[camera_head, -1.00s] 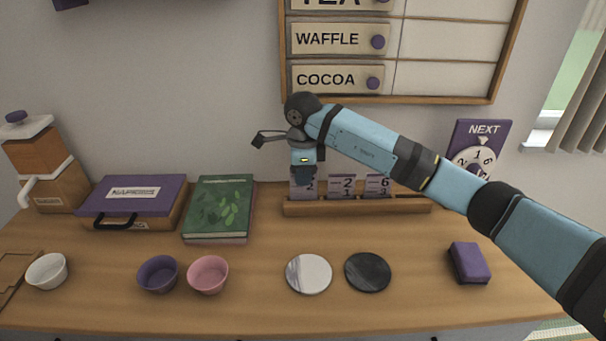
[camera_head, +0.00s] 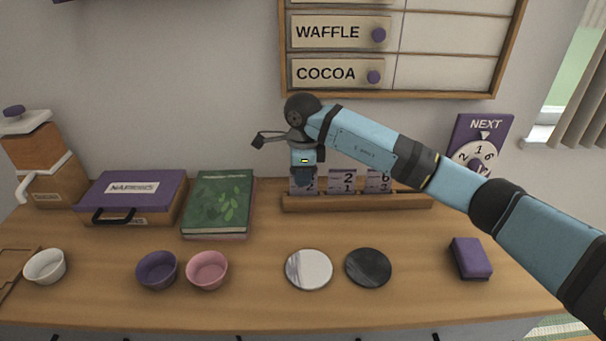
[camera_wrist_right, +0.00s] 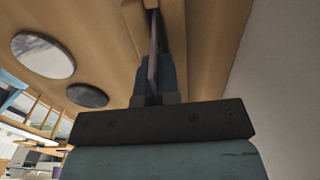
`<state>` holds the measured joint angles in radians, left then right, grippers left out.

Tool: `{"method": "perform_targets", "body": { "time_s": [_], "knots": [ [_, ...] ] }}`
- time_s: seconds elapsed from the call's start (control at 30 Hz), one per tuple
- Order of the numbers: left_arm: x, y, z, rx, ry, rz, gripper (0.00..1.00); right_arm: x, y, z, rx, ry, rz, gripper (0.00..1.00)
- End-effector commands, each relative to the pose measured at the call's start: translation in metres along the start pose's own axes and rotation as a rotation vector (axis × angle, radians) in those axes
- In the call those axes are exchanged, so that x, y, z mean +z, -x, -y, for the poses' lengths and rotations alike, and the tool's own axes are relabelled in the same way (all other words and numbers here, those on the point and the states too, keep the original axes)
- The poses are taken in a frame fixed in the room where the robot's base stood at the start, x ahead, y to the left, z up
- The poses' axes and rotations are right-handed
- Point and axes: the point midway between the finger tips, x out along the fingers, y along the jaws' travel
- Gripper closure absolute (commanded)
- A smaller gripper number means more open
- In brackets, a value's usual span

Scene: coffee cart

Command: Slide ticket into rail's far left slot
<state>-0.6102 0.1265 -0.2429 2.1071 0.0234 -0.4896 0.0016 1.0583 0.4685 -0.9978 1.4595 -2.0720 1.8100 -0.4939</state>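The wooden rail (camera_head: 400,202) stands at the back of the counter against the wall. Two purple-grey tickets stand upright in it, a middle one (camera_head: 342,181) with 2 over 1 and a right one (camera_head: 378,181) marked 6. My right gripper (camera_head: 304,181) points down over the rail's left end. It is shut on a third ticket (camera_head: 310,187), partly hidden behind the fingers. In the right wrist view this ticket (camera_wrist_right: 153,47) shows edge-on between the fingers, along the rail. I cannot tell whether its lower edge is inside the slot. My left gripper is not in view.
A green book (camera_head: 218,203) and a purple-lidded case (camera_head: 132,195) lie left of the rail. A white coaster (camera_head: 309,269) and a black coaster (camera_head: 368,267) lie in front. A purple NEXT dial (camera_head: 483,143) stands at the right, behind my arm.

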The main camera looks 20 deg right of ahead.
Motion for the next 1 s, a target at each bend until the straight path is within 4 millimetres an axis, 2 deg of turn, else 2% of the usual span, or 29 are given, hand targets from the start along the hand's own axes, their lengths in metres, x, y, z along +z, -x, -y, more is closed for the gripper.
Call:
{"method": "perform_targets", "body": {
  "time_s": [0.3,0.43,0.47,0.9,1.0],
  "knots": [
    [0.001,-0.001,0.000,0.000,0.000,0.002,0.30,0.000,0.000,0.000,0.000,0.000,0.000,1.00],
    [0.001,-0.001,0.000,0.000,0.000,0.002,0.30,0.000,0.000,0.000,0.000,0.000,0.000,0.69],
    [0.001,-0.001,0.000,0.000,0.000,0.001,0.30,0.000,0.000,0.000,0.000,0.000,0.000,0.67],
    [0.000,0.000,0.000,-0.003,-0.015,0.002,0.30,0.000,0.000,0.000,0.000,0.000,0.000,0.67],
    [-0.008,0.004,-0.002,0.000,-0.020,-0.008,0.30,0.000,0.024,0.001,-0.005,0.001,0.002,0.67]
  ]
}}
